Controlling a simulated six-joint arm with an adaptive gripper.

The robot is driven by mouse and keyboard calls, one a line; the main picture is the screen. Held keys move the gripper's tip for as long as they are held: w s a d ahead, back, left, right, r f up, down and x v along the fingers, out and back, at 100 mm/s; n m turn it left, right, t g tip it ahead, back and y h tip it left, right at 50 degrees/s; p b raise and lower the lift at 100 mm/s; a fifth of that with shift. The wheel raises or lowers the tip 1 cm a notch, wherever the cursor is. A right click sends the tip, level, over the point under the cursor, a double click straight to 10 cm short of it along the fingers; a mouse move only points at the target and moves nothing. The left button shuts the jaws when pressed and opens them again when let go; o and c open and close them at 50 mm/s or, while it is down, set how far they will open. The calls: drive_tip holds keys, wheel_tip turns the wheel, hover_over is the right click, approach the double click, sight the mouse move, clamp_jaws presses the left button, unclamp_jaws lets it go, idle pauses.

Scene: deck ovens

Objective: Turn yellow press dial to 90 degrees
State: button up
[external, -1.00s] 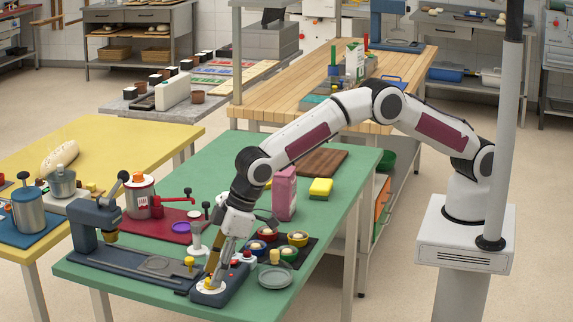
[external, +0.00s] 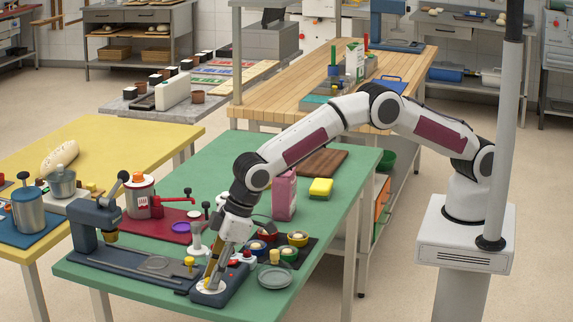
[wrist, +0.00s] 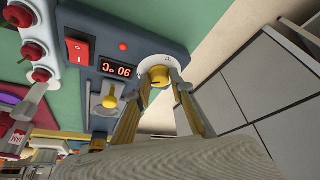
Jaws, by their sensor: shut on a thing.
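The yellow press dial (wrist: 159,76) sits on a white round plate (wrist: 150,62) at the end of the blue-grey press base (wrist: 106,42). My gripper (wrist: 160,82) is shut on the dial, one finger on each side, in the wrist view. In the external view my gripper (external: 212,279) reaches down to the white plate at the table's front, and its fingers largely hide the dial. The dial's exact angle cannot be told.
A yellow-topped knob (wrist: 109,101) and a red switch (wrist: 78,51) are close to the dial.

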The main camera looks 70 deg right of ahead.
drive_tip(key=shift+n, duration=0.7)
drive_tip(key=o, duration=1.1)
drive_tip(key=shift+r, duration=0.15)
drive_tip(key=v, duration=1.1)
drive_tip(key=shift+d+r, duration=0.35)
drive_tip(key=shift+w, duration=0.1)
